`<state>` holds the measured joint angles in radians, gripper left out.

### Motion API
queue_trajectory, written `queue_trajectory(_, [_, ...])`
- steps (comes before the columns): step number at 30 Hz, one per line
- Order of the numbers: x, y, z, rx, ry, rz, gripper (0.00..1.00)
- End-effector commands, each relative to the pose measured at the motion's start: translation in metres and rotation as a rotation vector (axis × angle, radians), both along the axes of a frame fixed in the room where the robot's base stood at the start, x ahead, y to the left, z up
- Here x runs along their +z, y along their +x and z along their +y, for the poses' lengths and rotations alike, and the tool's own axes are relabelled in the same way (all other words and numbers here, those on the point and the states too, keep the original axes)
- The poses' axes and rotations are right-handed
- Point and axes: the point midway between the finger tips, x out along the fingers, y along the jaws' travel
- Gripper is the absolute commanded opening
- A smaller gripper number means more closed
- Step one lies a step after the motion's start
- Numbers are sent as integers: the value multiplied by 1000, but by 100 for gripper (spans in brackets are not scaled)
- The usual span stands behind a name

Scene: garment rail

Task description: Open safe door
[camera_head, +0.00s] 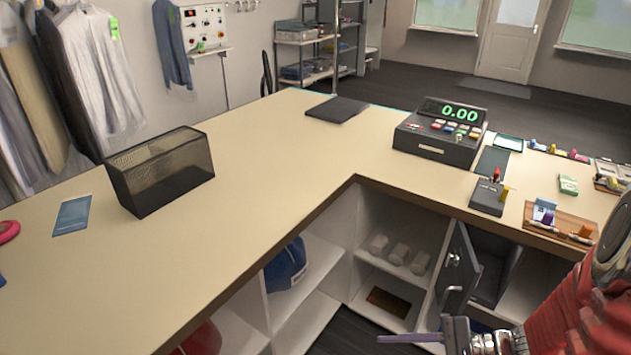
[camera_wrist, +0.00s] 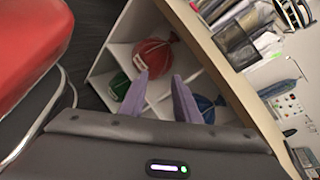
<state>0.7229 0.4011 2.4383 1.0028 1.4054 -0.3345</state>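The safe door (camera_head: 463,272) is a dark grey panel with a small knob, under the counter at the right in the head view. It stands ajar, swung outward, and part of the dark safe interior (camera_head: 492,262) shows to its right. My gripper (camera_head: 385,338) is at the bottom of the head view, below and left of the door and apart from it. In the wrist view my gripper (camera_wrist: 160,76) shows two purple fingers spread apart with nothing between them. The safe door is not recognisable in the wrist view.
The L-shaped counter (camera_head: 262,140) spans the scene above open shelves. A shelf left of the door holds white rolls (camera_head: 398,254). Coloured bags (camera_wrist: 152,55) sit in cubbies in the wrist view.

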Motion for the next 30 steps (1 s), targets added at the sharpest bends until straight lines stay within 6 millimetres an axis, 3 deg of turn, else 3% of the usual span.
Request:
queue_trajectory(12, [20,-32,22,315,-345,-97,29])
queue_trajectory(30, [58,-51,13,622,-870,-345,29])
